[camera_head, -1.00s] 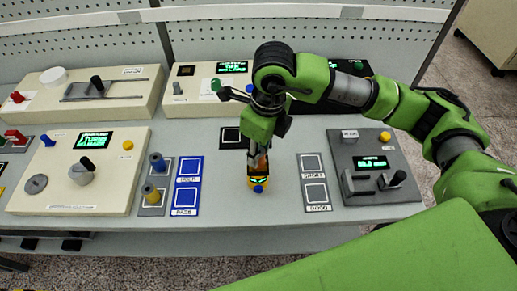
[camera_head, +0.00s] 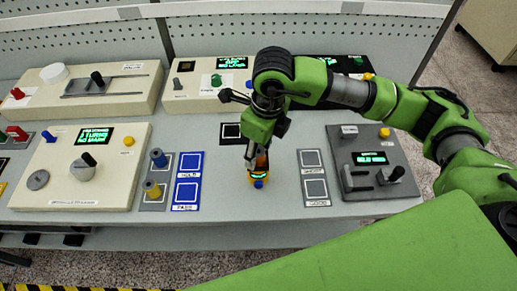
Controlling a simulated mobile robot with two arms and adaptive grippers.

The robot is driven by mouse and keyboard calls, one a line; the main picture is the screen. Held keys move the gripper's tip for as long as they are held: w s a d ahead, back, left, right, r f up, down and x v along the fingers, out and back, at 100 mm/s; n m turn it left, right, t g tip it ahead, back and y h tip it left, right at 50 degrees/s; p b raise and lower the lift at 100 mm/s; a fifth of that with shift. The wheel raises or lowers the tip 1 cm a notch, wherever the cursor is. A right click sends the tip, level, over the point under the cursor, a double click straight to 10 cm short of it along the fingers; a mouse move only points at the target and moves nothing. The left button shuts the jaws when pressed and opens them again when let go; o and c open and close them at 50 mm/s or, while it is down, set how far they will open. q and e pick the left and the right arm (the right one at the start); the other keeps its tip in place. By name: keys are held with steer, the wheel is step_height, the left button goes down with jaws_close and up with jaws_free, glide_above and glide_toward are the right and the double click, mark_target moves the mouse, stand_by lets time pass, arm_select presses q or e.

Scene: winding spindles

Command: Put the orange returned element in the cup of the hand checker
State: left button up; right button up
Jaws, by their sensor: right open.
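The hand checker (camera_head: 258,181) is a small yellow and black device with a lit green strip and a blue button, standing on the grey bench. The orange element (camera_head: 262,162) shows upright at its top, at the cup, partly hidden by my right gripper. My right gripper (camera_head: 256,163) is open and points down, with its fingers around or beside the orange element just above the checker. The cup's rim is hidden, so how deep the element sits cannot be told. My left gripper is not in view.
Left of the checker are blue-framed pads (camera_head: 187,180) and blue and yellow spindles (camera_head: 153,189). Right are grey-framed pads (camera_head: 314,178) and a dark grey console (camera_head: 375,165). A cream console (camera_head: 85,170) stands at left. Bare bench lies between the checker and the pads.

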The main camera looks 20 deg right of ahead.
mark_target(263, 154)
step_height(263, 154, up, 12)
steer(key=s+b, duration=0.1)
steer(key=b, duration=0.2)
steer(key=shift+d+b, duration=0.3)
steer(key=shift+d, duration=0.1)
steer(key=shift+s, duration=0.1)
